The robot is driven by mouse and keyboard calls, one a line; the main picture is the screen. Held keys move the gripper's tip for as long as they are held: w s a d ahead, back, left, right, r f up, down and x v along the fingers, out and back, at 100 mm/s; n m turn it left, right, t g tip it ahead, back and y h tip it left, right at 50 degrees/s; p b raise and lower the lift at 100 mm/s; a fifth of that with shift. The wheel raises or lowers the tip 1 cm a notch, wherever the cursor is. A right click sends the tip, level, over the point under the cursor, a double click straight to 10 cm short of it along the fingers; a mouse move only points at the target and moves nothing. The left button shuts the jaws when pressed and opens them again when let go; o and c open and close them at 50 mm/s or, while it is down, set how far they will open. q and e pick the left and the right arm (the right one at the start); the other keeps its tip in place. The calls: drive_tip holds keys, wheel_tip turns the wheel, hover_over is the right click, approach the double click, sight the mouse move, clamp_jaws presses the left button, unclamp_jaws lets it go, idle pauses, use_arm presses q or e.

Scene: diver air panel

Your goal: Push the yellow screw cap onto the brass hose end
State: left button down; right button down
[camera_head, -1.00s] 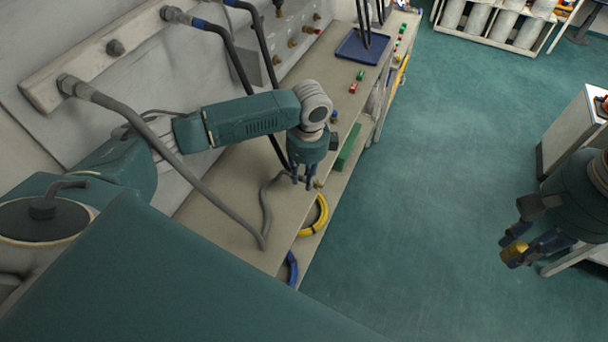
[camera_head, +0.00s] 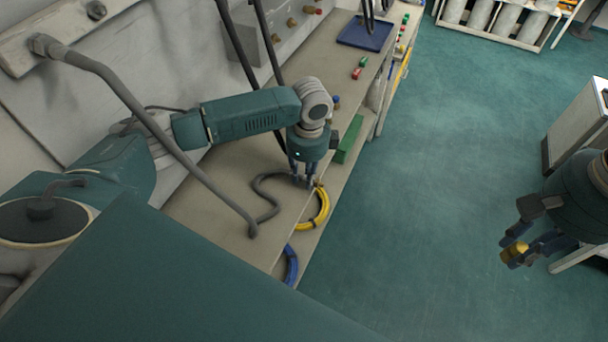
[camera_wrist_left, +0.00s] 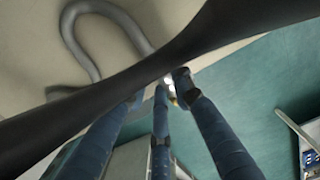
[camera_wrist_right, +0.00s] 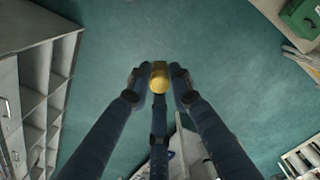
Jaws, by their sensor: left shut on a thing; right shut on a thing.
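The yellow screw cap (camera_head: 513,252) is held between the fingertips of my right gripper (camera_head: 517,246), out over the floor at the right. In the right wrist view the cap (camera_wrist_right: 159,79) shows clearly between the fingers. My left gripper (camera_head: 303,182) is low over the bench's front edge, shut on the end of the grey hose (camera_head: 262,184). A small brass piece (camera_head: 319,184) shows beside its fingertips. In the left wrist view the hose end is mostly hidden by the fingers and a dark hose across the picture. Cap and hose end are far apart.
The bench (camera_head: 215,195) runs along the wall, with hanging hoses (camera_head: 140,110) near my left arm. A blue tray (camera_head: 365,33), a green box (camera_head: 349,139) and a yellow hose coil (camera_head: 318,213) are along it. A cabinet (camera_head: 575,125) stands right. The floor between is clear.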

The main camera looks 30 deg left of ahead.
use_arm(q)
drive_tip(key=shift+f, duration=0.4)
drive_tip(key=c, duration=1.4)
unclamp_jaws()
drive_tip(key=shift+r, duration=0.15)
drive_tip(key=r, duration=1.1)
drive_tip(key=shift+d+r, duration=0.4)
